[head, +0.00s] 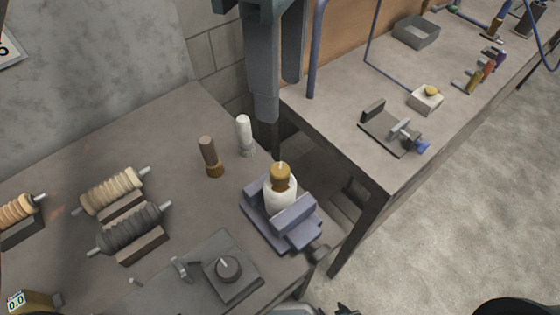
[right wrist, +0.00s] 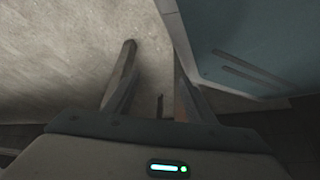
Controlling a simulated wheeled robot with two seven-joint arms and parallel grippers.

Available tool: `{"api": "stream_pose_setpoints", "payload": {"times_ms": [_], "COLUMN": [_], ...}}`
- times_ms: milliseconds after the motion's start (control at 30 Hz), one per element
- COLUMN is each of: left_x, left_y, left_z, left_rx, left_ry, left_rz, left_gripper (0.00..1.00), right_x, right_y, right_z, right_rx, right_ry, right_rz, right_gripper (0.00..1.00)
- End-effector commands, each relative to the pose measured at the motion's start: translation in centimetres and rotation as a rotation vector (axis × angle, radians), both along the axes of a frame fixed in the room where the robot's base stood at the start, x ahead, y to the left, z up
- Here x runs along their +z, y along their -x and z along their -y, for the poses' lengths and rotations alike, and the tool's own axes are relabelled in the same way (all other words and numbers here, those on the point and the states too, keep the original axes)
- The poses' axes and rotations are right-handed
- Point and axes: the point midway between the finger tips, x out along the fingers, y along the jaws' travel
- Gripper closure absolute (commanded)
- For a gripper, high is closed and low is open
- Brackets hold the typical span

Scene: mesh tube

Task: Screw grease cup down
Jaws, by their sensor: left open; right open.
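A brass-topped white cylinder stands upright in the blue-grey vise (head: 262,222) on the near bench, its brass cap (head: 280,173) carrying a short pin. Another small brass cup (head: 432,90) sits on a pale block (head: 425,101) on the far bench. I cannot tell for certain which is the grease cup. My right gripper (right wrist: 150,98) is open and empty in the right wrist view, over pale floor.
A clamp fixture (head: 395,130) and a grey tray (head: 416,31) are on the far bench. Open floor lies right.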

Motion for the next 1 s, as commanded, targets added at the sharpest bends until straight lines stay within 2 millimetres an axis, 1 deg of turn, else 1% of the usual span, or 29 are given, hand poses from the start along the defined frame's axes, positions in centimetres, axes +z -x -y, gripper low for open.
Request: {"api": "stream_pose_setpoints", "payload": {"times_ms": [167, 367, 1000], "left_x": [-0.8, -3.1, -14.3], "left_y": [0.0, 0.0, 0.1], "left_z": [0.0, 0.0, 0.0], "left_rx": [0.000, -0.001, -0.002], "left_ry": [0.000, -0.001, -0.002], "left_rz": [-0.001, -0.002, -0.002], "left_gripper": [0.56, 0.56, 0.56], "right_x": [0.0, -0.1, -1.0], "right_y": [0.2, 0.6, 3.8], "right_z": [0.1, 0.3, 1.4], "right_rx": [0.000, -0.001, -0.001], "right_ry": [0.001, 0.006, 0.029], "right_rz": [-0.005, -0.016, -0.095], "right_gripper": [0.50, 0.50, 0.50]}}
